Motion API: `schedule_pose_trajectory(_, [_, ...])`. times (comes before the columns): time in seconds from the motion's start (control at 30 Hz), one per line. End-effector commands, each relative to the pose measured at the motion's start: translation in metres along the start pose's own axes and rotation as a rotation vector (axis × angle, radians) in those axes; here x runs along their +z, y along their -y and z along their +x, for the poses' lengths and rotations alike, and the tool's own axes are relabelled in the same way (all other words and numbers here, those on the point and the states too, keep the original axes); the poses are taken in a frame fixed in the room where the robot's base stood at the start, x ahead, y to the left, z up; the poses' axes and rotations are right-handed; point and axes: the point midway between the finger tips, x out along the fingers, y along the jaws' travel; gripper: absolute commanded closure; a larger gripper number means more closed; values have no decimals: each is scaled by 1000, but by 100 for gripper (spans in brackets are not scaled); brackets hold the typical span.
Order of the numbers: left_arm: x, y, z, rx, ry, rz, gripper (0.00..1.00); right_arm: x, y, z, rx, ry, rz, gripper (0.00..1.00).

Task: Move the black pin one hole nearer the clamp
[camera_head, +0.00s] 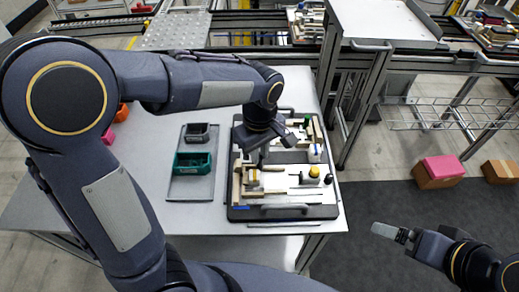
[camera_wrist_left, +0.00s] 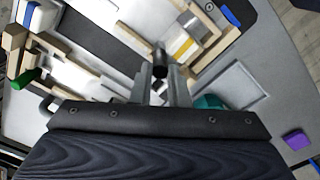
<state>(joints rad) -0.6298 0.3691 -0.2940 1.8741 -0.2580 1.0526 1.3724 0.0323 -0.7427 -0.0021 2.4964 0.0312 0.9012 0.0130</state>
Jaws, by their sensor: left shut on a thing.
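My left gripper (camera_head: 263,160) reaches down over the fixture pallet (camera_head: 286,212) on the table. In the left wrist view its fingers (camera_wrist_left: 160,88) are shut on a dark, round-ended piece, the black pin (camera_wrist_left: 160,62). In the head view the hand and arm hide the pin, and I cannot tell whether its lower end is in a hole. The row of holes is not clear in either view. I cannot surely pick out the clamp among the pallet's fittings. My right gripper (camera_head: 390,232) is away from the table at the lower right; its jaw opening is unclear.
A grey tray (camera_head: 190,188) left of the pallet holds a dark bin (camera_head: 197,133) and a green bin (camera_head: 192,164). Wooden blocks, a yellow-topped piece (camera_head: 314,172) and a white-and-blue piece (camera_head: 315,152) stand close by on the pallet. The table's front left is clear.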

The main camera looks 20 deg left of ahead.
Motion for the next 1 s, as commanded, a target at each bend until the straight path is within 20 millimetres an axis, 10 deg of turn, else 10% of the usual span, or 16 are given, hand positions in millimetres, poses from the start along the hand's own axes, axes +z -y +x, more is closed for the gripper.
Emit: schedule_pose_trajectory(1.0, [0, 0, 20, 0, 0, 0, 100, 6, -5, 12, 0, 0, 0, 0])
